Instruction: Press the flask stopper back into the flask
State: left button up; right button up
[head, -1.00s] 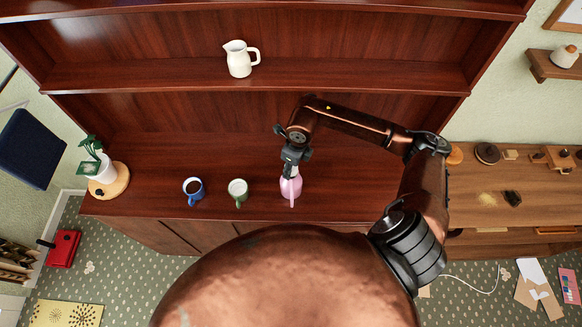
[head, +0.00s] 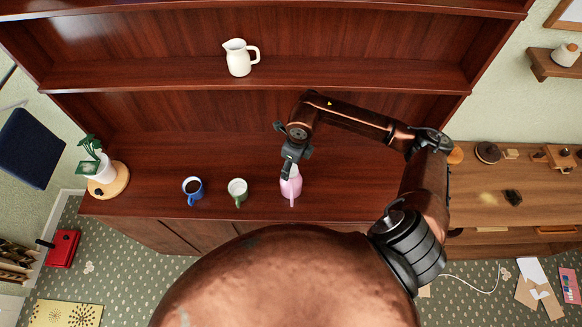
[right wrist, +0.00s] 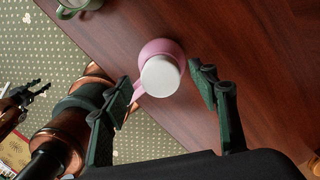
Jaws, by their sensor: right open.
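The pink flask (head: 291,187) stands upright on the wooden counter, right of the mugs. In the right wrist view the flask (right wrist: 147,52) shows from above, with a round white top (right wrist: 160,76) and a pink handle. I cannot tell whether this white top is the stopper or how firmly it sits. My right gripper (head: 288,174) is at the flask's top, slightly to its left. In the right wrist view its open fingers (right wrist: 160,82) are on either side of the white top, with nothing held. A dark claw, apparently my left gripper (right wrist: 28,92), shows small at the left edge.
A blue mug (head: 193,190) and a green mug (head: 238,192) stand left of the flask. A potted plant (head: 99,164) is at the counter's left end. A white jug (head: 238,58) is on the shelf above. The counter behind the mugs is clear.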

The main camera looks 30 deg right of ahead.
aim_at(295, 170)
notch_tip(295, 170, up, 10)
jog(key=s, duration=0.1)
jog(key=shift+d, duration=0.35)
jog(key=shift+s, duration=0.15)
